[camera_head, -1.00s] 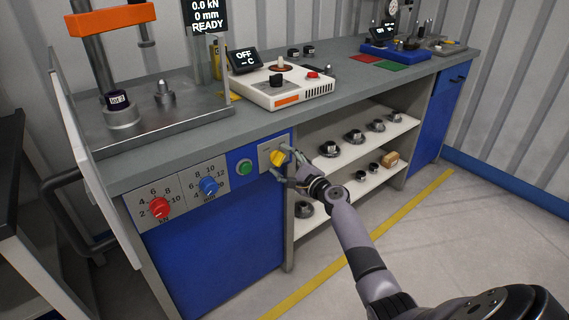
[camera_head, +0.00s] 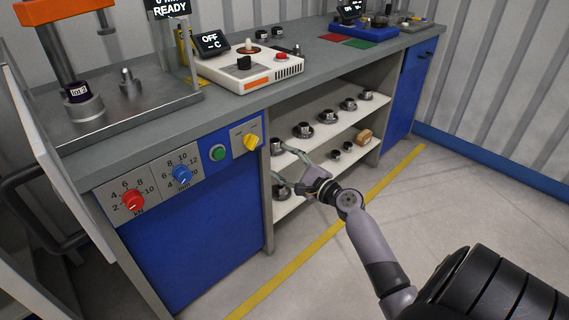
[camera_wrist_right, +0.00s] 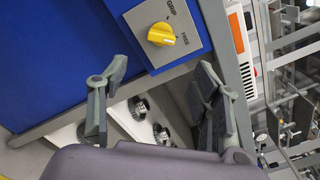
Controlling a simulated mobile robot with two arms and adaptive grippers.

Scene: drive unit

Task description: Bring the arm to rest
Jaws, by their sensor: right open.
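My right gripper (camera_head: 281,164) is open and empty in front of the open shelves of the bench, to the right of the yellow knob (camera_head: 251,142). In the right wrist view its two fingers (camera_wrist_right: 158,108) are spread wide with nothing between them. The yellow knob also shows in the wrist view (camera_wrist_right: 161,35), above and apart from the fingers, on a grey plate with the words GRIP and FREE. My right arm reaches in from the lower right of the head view. My left gripper is not in view.
The bench holds a press with an orange top (camera_head: 62,10) and a white heater unit (camera_head: 250,68). Red (camera_head: 133,201) and blue (camera_head: 181,175) knobs and a green button (camera_head: 218,153) line its front. Shelves (camera_head: 335,130) hold several metal parts. The floor beside the yellow line is clear.

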